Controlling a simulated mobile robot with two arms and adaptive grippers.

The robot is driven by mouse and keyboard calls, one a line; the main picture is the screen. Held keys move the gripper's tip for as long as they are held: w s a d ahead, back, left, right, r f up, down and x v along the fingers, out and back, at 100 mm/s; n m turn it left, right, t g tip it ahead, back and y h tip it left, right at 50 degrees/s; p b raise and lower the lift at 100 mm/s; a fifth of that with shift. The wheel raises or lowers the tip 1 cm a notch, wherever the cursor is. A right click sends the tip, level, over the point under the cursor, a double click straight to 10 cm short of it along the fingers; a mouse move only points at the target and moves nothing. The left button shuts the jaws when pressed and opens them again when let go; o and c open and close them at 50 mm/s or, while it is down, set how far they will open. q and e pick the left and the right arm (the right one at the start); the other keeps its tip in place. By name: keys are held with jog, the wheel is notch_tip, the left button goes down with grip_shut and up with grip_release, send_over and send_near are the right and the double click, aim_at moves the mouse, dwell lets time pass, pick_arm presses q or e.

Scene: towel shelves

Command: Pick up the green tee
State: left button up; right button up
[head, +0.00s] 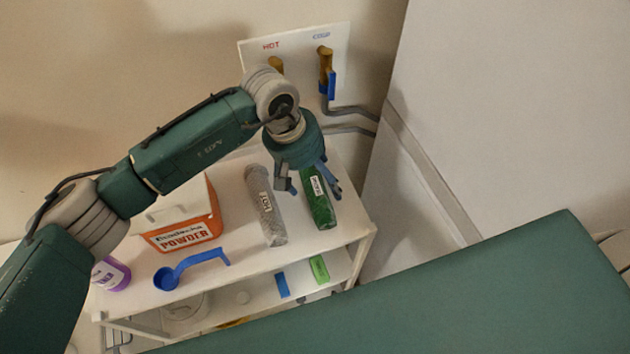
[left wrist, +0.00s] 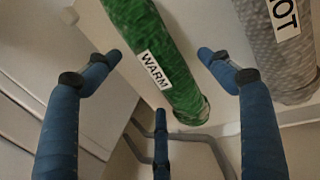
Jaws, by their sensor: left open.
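The green tee (head: 320,200) is a rolled green bundle with a white label, lying on the top shelf at the right end. In the left wrist view the green tee (left wrist: 147,40) carries the word WARM and runs diagonally between my finger tips. My left gripper (head: 308,185) is over the far part of the green tee and hides some of it. Its blue fingers are spread open, and they also show in the left wrist view (left wrist: 160,70). I cannot tell whether they touch the tee. My right gripper is not in view.
A grey roll (head: 268,215) labelled HOT lies just left of the green one. An orange POWDER box (head: 185,232), a blue scoop (head: 185,268) and a purple-labelled container (head: 111,273) stand farther left. Taps and pipes (head: 326,75) are on the wall behind.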

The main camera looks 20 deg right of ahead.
pick_arm(q)
jog(key=shift+d+f, duration=0.1)
jog(key=shift+f, duration=0.15)
jog(key=c, duration=1.3)
